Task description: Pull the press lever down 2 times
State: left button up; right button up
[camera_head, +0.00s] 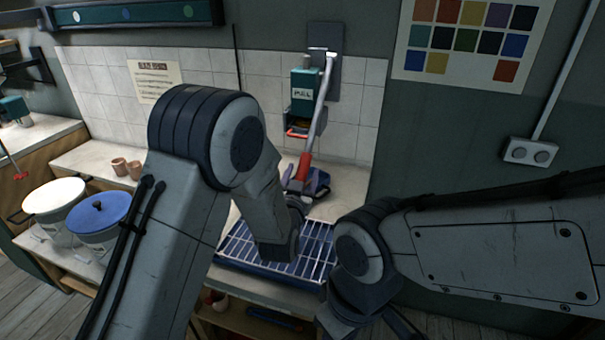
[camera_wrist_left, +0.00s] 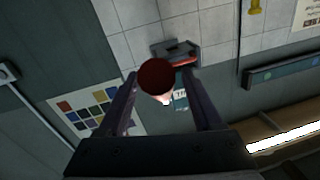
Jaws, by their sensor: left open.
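The press (camera_head: 305,92) is a teal box with a white label, mounted on a grey wall plate. Its grey lever (camera_head: 321,110) slants down from the top to a red handle (camera_head: 301,168). My left gripper (camera_head: 316,182) is at the handle's lower end, partly hidden by my left arm. The left gripper is open. Part of the press (camera_wrist_left: 180,99) shows behind the handle there. My right arm comes in from the right; its gripper is out of view.
A blue tray with a wire rack (camera_head: 318,240) lies below the press. Two lidded buckets (camera_head: 97,214) (camera_head: 54,197) and small brown cups (camera_head: 119,166) stand at the left. A colour chart (camera_head: 468,40) and a socket (camera_head: 529,152) are on the right wall.

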pick_arm(q)
grip_shut()
dwell(1.3)
